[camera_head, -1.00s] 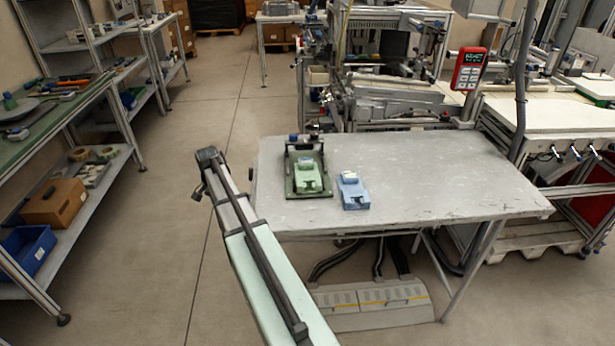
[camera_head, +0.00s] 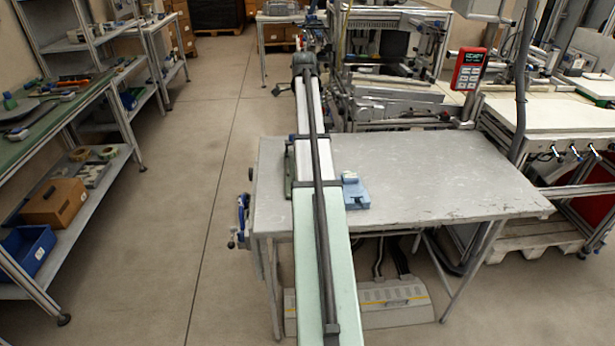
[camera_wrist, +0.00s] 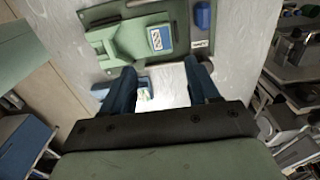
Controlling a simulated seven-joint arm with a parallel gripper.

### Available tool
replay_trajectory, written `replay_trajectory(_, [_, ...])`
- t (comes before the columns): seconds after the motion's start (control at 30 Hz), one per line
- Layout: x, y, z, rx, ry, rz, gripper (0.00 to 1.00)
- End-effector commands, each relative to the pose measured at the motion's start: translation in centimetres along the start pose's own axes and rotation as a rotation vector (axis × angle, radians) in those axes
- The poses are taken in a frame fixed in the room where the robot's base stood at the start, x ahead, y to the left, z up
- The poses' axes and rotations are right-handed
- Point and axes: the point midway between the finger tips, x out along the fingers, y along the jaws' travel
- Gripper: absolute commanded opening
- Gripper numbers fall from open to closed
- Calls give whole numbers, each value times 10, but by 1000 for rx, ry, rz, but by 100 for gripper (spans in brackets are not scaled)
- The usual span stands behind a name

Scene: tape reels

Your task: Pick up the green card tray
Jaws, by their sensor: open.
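The green card tray (camera_wrist: 104,38) is a light green tray with a raised block and a blue-and-white labelled piece (camera_wrist: 161,38) on it. It lies in the upper part of the wrist view, in a darker green holder. My gripper (camera_wrist: 160,68) is open and empty, its two dark fingers apart near the tray's lower edge in that view. In the head view my arm covers the tray, and only a strip of the dark holder (camera_head: 288,170) shows.
A blue tray (camera_head: 355,193) lies on the grey table (camera_head: 440,170) just right of my arm; part of it shows behind the left finger in the wrist view. The right side of the table is clear.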

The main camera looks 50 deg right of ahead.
Motion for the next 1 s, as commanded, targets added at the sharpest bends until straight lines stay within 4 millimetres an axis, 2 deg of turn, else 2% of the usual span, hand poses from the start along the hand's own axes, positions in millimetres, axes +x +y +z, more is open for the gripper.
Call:
replay_trajectory(0.43, [67,1,-1,1,-1,2,60])
replay_trajectory(0.6, [81,1,-1,1,0,1,60])
replay_trajectory(0.87, [92,1,-2,1,0,1,60])
replay_trajectory(1.0, [108,2,-4,1,0,2,60])
